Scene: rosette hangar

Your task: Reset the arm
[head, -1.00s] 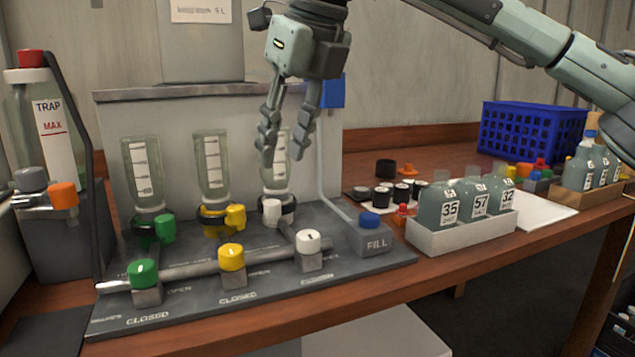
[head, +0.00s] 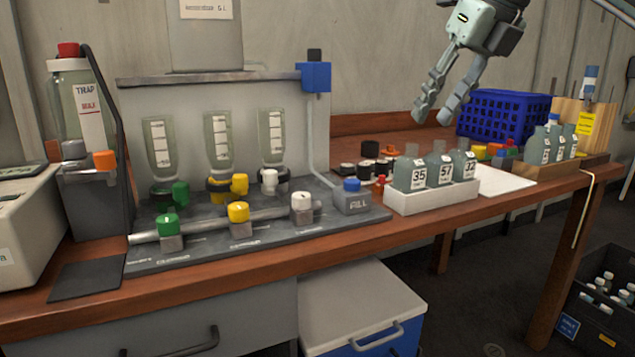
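My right gripper (head: 441,113) is in the upper right of the head view. Its two fingers point down and to the left, apart, with nothing between them. It is in the air above the white tray of bottles, near the blue basket. My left gripper does not show. The bench rig with green (head: 167,224), yellow (head: 238,212) and white (head: 301,202) valve knobs stands to the left, apart from the gripper.
The wooden bench (head: 440,216) holds a white tray (head: 432,197) of bottles labelled 35, 57 and 32. A blue basket (head: 505,116), a wooden bottle rack (head: 545,172) and a trap bottle (head: 85,110) also stand there. A cooler (head: 360,290) and a dark crate (head: 590,318) are below.

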